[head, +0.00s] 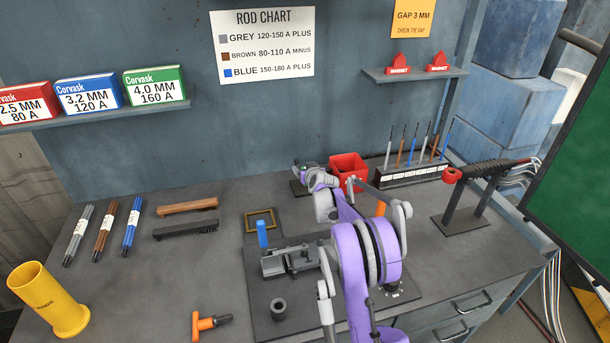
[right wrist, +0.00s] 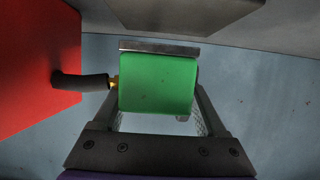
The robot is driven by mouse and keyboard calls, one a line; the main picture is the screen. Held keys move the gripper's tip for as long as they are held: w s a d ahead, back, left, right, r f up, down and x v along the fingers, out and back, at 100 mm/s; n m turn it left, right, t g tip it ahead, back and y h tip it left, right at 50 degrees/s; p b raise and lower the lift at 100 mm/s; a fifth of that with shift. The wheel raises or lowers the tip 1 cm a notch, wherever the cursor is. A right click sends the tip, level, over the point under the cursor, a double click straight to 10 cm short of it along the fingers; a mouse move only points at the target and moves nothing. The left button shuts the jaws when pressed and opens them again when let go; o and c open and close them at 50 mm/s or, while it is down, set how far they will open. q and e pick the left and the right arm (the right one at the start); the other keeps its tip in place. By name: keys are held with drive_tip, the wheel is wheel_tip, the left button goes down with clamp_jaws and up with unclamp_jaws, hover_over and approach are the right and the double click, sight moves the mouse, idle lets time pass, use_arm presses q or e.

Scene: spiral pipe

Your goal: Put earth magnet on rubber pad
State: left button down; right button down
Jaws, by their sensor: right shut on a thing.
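The earth magnet (right wrist: 157,84) appears in the right wrist view as a green block with a bare metal strip on its far side and a black cable sleeve on a brass fitting at its left. My right gripper (right wrist: 158,108) is shut on it, one finger on each side. In the head view my right gripper (head: 308,174) is at the back of the bench, left of the red bin, and mostly covers the magnet. A small dark flat pad (head: 297,190) shows beneath it. A yellow-framed square (head: 260,220) lies nearer. I cannot tell which is the rubber pad. My left gripper is out of view.
The red bin (head: 349,166) stands close beside the gripper; its red wall also shows in the wrist view (right wrist: 38,65). A rod rack (head: 410,175) and a torch stand (head: 465,218) are to the right. A vise (head: 288,261) stands in front. The left bench holds rods and brushes.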

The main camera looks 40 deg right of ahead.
drive_tip(key=shift+f, duration=1.2)
drive_tip(key=shift+f, duration=0.1)
unclamp_jaws()
drive_tip(key=shift+s+a+r, duration=0.1)
drive_tip(key=shift+r, duration=0.1)
drive_tip(key=v, duration=1.1)
drive_tip(key=shift+s+a+r+b, duration=0.15)
drive_tip(key=shift+s+b, duration=0.15)
drive_tip(key=shift+b, duration=0.1)
